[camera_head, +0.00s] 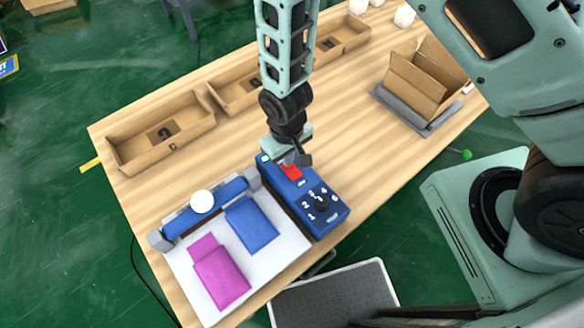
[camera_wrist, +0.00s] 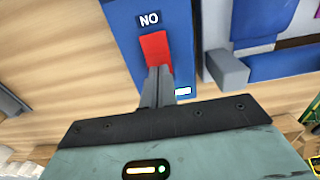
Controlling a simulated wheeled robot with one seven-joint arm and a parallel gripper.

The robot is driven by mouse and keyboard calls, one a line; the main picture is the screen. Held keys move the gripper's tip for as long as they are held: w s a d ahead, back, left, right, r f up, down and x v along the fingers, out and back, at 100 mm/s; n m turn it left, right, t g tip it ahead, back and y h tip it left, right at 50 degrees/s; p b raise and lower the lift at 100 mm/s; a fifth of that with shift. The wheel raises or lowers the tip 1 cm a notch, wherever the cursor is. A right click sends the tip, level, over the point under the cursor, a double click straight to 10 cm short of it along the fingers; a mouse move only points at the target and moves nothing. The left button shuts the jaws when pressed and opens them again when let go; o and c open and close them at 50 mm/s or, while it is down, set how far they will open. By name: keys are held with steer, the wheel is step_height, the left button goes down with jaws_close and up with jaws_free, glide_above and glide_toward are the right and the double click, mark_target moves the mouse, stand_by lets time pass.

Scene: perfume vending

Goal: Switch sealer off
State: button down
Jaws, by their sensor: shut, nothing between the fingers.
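The sealer's blue control box (camera_head: 328,215) stands on the table, with a red switch (camera_head: 291,171) near its far end and a black dial with white numbers nearer the front. My gripper (camera_head: 298,161) is shut and empty, right over the switch end of the box. In the wrist view, the red switch (camera_wrist: 156,50) lies just beyond the closed fingertips (camera_wrist: 160,72), below a label that reads "NO". The fingertips overlap its lower end in the picture; I cannot tell whether they touch it. A small lit indicator (camera_wrist: 182,91) shows beside the fingers.
Left of the box, a white sheet (camera_head: 285,247) holds a blue pouch (camera_head: 251,224) and a magenta pouch (camera_head: 220,277), by a blue bar with a white round knob. Open cardboard trays (camera_head: 160,136) line the far edge. An open carton (camera_head: 424,80) stands at right. The table between is clear.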

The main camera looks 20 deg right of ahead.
steer(key=shift+f+b, duration=0.3)
steer(key=shift+f, duration=0.15)
steer(key=shift+r+p, duration=2.55)
steer(key=shift+r, duration=1)
steer(key=s+r+n+y+b, duration=0.1)
steer(key=s+r+b, duration=0.5)
steer(key=r, duration=0.4)
steer(key=s+d+r+n+b, duration=0.2)
steer(key=s+d+r+b, duration=0.2)
steer(key=s, duration=0.4)
steer(key=shift+d+r+b, duration=0.2)
steer(key=shift+r+b, duration=0.4)
steer(key=shift+b, duration=0.6)
